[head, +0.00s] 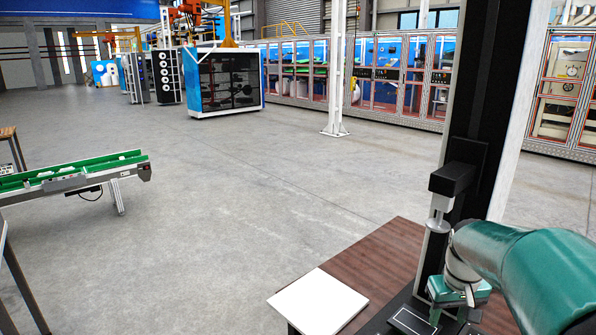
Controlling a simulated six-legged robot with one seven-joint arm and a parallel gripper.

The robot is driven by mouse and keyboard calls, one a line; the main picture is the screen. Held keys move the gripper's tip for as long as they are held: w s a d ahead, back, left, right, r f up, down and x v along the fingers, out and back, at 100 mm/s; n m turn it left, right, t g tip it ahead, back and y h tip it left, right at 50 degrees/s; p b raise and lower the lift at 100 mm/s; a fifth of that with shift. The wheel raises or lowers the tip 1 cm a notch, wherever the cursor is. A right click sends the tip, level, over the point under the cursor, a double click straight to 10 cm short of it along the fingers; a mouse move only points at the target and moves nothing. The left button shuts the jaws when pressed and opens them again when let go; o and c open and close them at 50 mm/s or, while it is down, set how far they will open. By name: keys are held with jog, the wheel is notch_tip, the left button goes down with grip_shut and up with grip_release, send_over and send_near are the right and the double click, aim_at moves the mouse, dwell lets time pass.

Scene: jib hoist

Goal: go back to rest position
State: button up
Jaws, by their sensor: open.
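My gripper (450,316) is at the lower right, at the end of my teal arm. Its jaws point down over the dark base beside the black upright post (473,120). The jaws are open, and I see nothing held between them. A black block (453,179) juts from the post above my gripper, with a silver cylinder (438,222) below it. My arm covers part of the post's foot and the base. I cannot tell whether my gripper touches anything.
A brown wooden table (390,255) carries the dark base (378,324) and a white square plate (318,302). A green conveyor (75,175) stands at left. Open grey floor (250,190) lies between. A white pillar (337,70) and a machine cabinet (222,80) stand farther back.

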jog(key=s+a+r+t, duration=0.2)
jog(key=s+a+r, duration=0.1)
jog(key=s+a, duration=0.4)
jog(key=s+a+r+t, duration=0.2)
jog(key=s+a, duration=0.6)
jog(key=a, duration=0.4)
jog(key=shift+s+a+r+n+y, duration=0.25)
jog(key=shift+a+r+n+y, duration=0.15)
jog(key=shift+r, duration=0.05)
